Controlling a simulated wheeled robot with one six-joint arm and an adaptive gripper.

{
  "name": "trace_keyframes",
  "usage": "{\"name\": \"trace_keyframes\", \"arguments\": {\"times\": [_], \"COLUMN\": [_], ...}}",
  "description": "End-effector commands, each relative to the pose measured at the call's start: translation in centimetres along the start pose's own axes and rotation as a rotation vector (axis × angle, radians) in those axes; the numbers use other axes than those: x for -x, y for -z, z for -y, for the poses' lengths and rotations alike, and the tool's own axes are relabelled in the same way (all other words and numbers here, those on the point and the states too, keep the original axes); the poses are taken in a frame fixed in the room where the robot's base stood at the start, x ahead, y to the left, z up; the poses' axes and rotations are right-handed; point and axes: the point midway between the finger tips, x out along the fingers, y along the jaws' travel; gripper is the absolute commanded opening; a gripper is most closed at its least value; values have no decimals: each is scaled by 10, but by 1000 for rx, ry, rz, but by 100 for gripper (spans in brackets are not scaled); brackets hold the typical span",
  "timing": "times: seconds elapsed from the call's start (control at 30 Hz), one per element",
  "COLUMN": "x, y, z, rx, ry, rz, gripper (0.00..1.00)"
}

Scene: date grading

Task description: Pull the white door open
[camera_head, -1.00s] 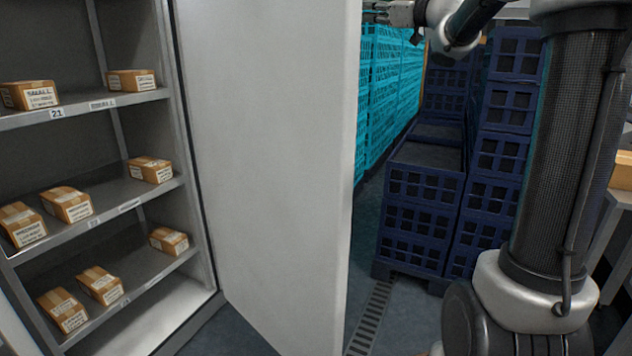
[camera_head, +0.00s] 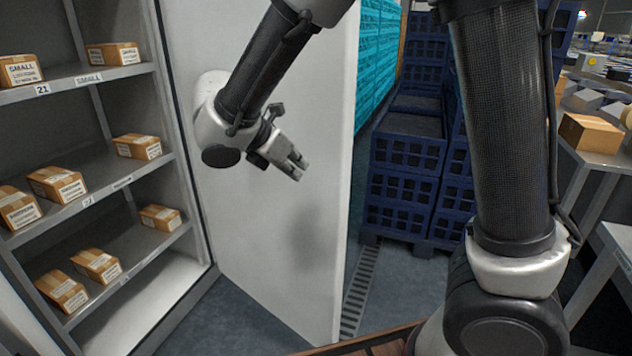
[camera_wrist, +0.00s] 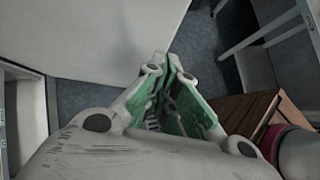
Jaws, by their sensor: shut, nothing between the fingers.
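The white door (camera_head: 318,180) stands swung out from the shelf cabinet on its left, so the cabinet's shelves are open to view. My gripper (camera_head: 300,172) is in front of the door's inner face, empty, with its fingers together. In the wrist view the green-padded fingers (camera_wrist: 168,62) meet near the middle, and the white door (camera_wrist: 100,35) lies beyond their tips. I cannot tell whether the gripper touches the door. No handle shows on the visible face.
Shelves on the left hold several small cardboard boxes (camera_head: 58,184). Blue crates (camera_head: 405,195) and turquoise crates (camera_head: 378,60) stand behind the door's right edge. A table with a carton (camera_head: 590,134) is at right. Grey floor (camera_head: 240,318) shows below the door.

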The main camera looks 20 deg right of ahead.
Motion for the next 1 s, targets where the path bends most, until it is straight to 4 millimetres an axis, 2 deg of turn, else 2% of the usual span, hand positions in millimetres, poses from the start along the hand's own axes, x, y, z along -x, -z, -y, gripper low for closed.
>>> {"name": "trace_keyframes", "arguments": {"times": [0.03,0.1,0.27,0.67,0.8,1.0], "x": [3,4,-10,-93,-109,-120], "y": [10,16,16,13,-2,-14], "z": [-7,-12,-14,-15,-17,-19], "rx": [47,84,91,89,84,85], "ry": [-14,-26,-28,-25,-28,-29], "rz": [16,29,33,31,29,30], "gripper": [0,0,0,0,0,0]}}
